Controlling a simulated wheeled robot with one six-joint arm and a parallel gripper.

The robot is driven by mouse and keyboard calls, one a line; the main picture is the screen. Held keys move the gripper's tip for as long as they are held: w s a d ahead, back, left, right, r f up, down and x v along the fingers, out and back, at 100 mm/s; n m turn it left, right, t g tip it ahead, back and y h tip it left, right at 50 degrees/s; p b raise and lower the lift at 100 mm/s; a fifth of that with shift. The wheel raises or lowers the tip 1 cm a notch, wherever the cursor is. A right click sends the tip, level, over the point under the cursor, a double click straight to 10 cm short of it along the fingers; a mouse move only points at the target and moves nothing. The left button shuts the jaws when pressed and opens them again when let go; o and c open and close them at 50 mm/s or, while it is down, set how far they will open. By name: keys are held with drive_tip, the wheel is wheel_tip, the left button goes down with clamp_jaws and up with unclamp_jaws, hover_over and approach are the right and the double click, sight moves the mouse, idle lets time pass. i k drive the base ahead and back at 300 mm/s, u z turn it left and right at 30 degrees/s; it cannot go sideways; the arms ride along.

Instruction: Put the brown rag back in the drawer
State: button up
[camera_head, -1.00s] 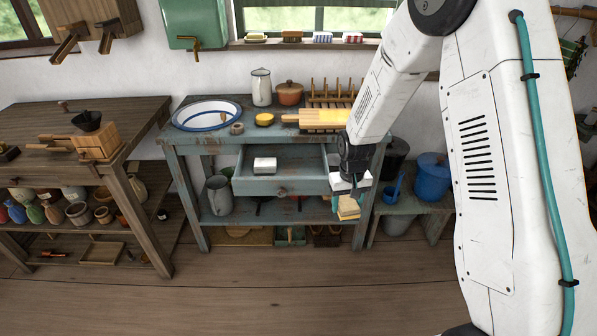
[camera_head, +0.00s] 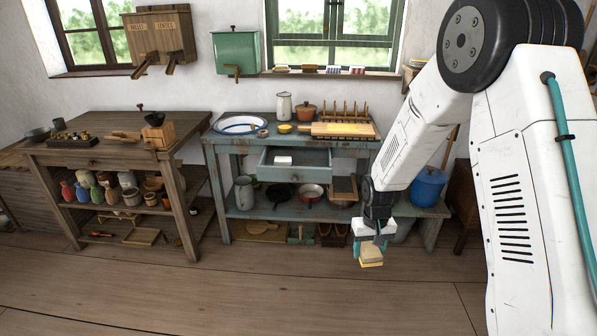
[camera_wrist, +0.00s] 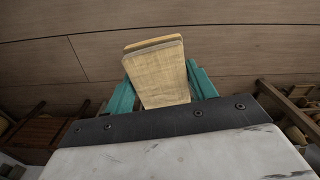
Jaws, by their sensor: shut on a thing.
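The brown rag (camera_head: 371,258) is a tan, folded, block-like piece with layered edges. My gripper (camera_head: 372,247) is shut on it and points down, with the rag hanging below the fingers. In the wrist view the rag (camera_wrist: 160,75) sits between the two teal fingers, with only floor behind it. The drawer (camera_head: 297,174) of the blue-grey washstand is pulled open. A white folded piece (camera_head: 284,161) lies in it, towards the left. My gripper is right of the drawer, lower in the picture and apart from it.
The washstand top (camera_head: 285,143) holds a basin (camera_head: 240,125), jug, pot and wooden board. Pans stand on its lower shelf. A blue bucket (camera_head: 429,187) stands on a low bench at right. A wooden workbench (camera_head: 100,147) is at left. The floor in front is clear.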

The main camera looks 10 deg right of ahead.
sight(303, 165)
drive_tip(key=u, duration=0.85)
drive_tip(key=i, duration=0.8)
drive_tip(key=u, duration=0.15)
